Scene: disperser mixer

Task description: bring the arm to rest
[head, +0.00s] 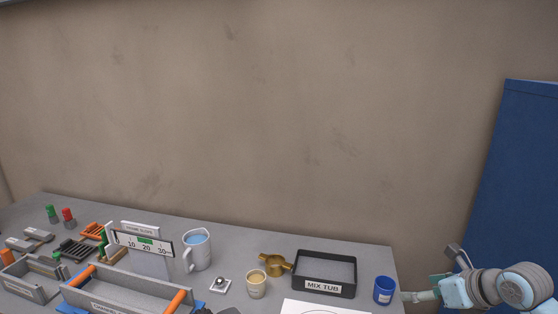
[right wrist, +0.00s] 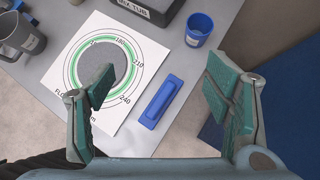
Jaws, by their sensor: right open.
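My right gripper (right wrist: 158,105) is open in the right wrist view, with its green-padded fingers wide apart and nothing between them. It hangs above the front right part of the table (right wrist: 200,78), near the table's edge. In the head view the right arm comes in at the lower right, and its gripper (head: 432,289) is beside the table's right end, right of the blue cup (head: 383,291). My left gripper is not in view.
In the right wrist view, a blue bar (right wrist: 160,102) lies beside a white dial sheet (right wrist: 130,62) bearing a grey disc. A blue panel (head: 515,190) rises at right.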

